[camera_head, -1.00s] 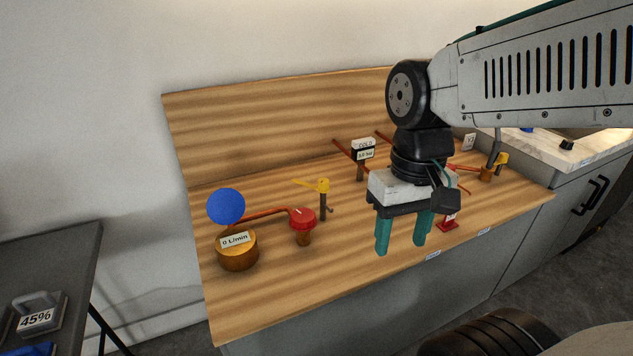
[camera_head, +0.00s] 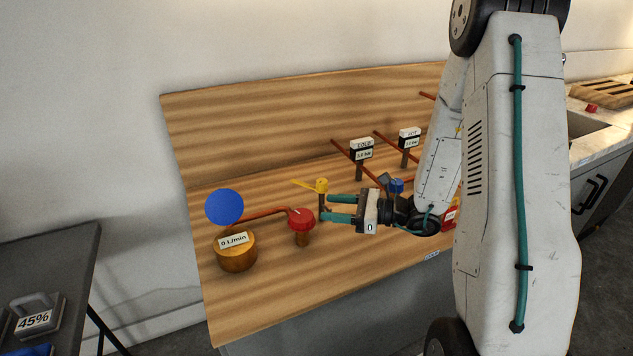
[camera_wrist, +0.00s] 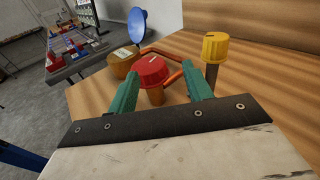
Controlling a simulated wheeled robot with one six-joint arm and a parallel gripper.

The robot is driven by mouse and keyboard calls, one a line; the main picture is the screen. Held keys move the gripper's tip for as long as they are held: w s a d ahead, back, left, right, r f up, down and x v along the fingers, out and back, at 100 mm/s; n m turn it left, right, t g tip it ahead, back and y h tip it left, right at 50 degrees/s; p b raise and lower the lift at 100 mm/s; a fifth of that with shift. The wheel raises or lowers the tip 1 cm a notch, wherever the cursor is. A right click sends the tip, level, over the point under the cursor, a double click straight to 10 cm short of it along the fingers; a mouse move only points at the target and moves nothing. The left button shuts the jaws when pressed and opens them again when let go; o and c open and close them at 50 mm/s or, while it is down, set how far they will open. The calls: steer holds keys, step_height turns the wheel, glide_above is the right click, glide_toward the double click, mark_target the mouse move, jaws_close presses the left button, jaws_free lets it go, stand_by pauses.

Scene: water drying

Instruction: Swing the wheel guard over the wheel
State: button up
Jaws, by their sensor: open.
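I cannot tell for sure which parts are the wheel and its guard. A red round knob (camera_head: 301,220) stands on a brown post at the bench's left. It also shows in the wrist view (camera_wrist: 152,70), framed between my fingers. A blue disc (camera_head: 225,207) stands over a wooden cylinder (camera_head: 236,255) labelled "0 L/min"; the wrist view shows the disc as a dish (camera_wrist: 138,27). A yellow-capped post (camera_head: 321,186) with a lever is right of the red knob.
A copper pipe (camera_head: 262,214) runs between the cylinder and the red knob. COLD (camera_head: 362,147) and HOT (camera_head: 410,137) gauges stand behind my arm. A wooden backboard (camera_head: 250,125) closes off the rear. The bench front left (camera_head: 290,285) is clear.

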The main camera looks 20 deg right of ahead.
mark_target(317, 181)
steer(key=w+d+m+t+h, duration=0.1)
steer(key=w+d+t, duration=0.1)
steer(key=w+d+r+m+t+h, duration=0.1)
steer(key=w+d+m, duration=0.1)
steer(key=shift+m+t+h, duration=0.3)
steer(key=shift+t, duration=0.1)
steer(key=x, duration=0.8)
steer(key=shift+w+d+r, duration=0.1)
steer(key=shift+d+r, duration=0.1)
steer(key=shift+d, duration=0.05)
